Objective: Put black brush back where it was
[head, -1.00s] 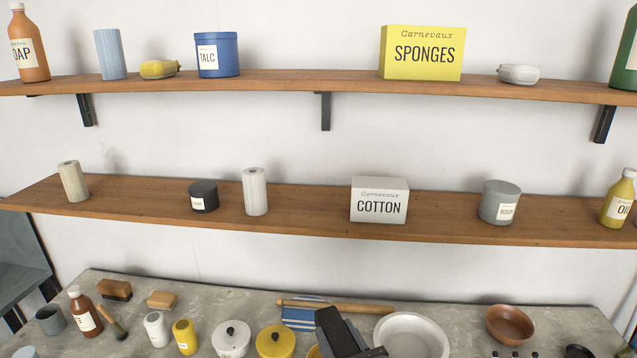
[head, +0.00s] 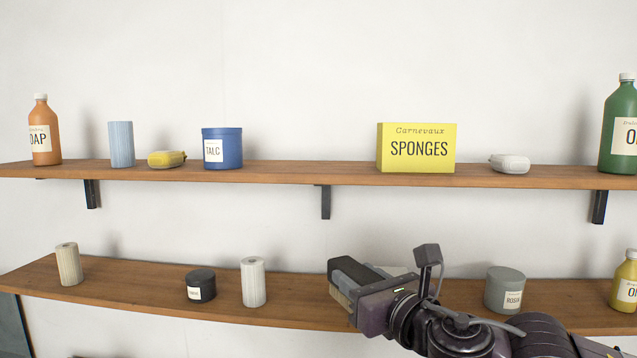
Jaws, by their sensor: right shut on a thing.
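My right gripper (head: 352,285) is raised in front of the lower shelf, its arm coming in from the lower right. It is shut on a dark block with a paler strip along its lower side, which looks like the black brush (head: 343,297). The fingers hide much of it, so its outline is hard to tell. The gripper and arm cover most of the white cotton box behind. My left gripper is not in view.
The lower shelf (head: 130,297) holds a beige ribbed roll (head: 68,264), a dark jar (head: 201,285), a pale roll (head: 253,282) and a grey rosin tin (head: 504,290). The upper shelf (head: 280,174) holds a blue talc tin (head: 222,148), a yellow sponges box (head: 416,148), a pale soap-like piece (head: 510,163) and bottles. Bare shelf shows between them.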

